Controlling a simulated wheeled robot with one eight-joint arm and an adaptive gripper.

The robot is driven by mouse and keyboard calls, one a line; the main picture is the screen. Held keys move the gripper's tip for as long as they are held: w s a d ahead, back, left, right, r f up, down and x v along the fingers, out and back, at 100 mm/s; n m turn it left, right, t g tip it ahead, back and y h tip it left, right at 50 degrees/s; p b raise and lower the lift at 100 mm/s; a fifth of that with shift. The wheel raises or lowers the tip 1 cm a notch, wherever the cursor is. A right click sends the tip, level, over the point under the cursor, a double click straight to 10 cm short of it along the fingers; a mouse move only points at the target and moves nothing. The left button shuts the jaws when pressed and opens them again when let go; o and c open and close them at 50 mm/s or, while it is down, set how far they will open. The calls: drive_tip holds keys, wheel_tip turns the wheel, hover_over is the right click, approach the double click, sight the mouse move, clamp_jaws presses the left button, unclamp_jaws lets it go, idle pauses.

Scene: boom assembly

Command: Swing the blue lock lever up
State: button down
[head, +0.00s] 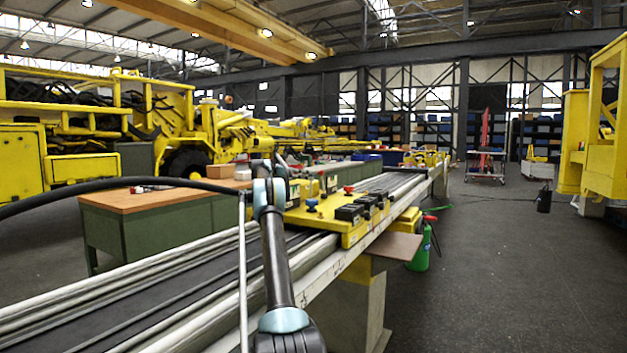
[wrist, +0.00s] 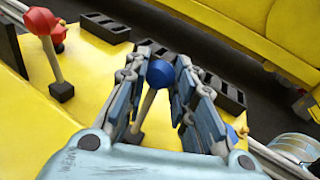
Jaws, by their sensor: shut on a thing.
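The blue lock lever (wrist: 160,74) is a pale stalk with a round blue knob. In the wrist view it leans between the two fingers of my gripper (wrist: 168,90), its knob tilted to the upper right. My gripper is shut on the lever, though finger contact is partly hidden. In the head view the blue knob (head: 312,203) stands on the yellow carriage (head: 352,232), just right of my arm. The fingers are not clear there. A lever with a red knob (wrist: 43,22) stands upright to the left in the wrist view.
Several black blocks (head: 349,212) sit on the carriage beside the levers. The carriage rests on long pale rails (head: 130,288). A wooden-topped green bench (head: 150,196) stands to the left. A green bottle (head: 420,250) stands at right, near open dark floor.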

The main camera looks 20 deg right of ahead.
drive_tip(key=shift+w+f, duration=0.1)
drive_tip(key=shift+f, duration=0.1)
drive_tip(key=c, duration=1.3)
unclamp_jaws()
drive_tip(key=shift+w+f, duration=0.1)
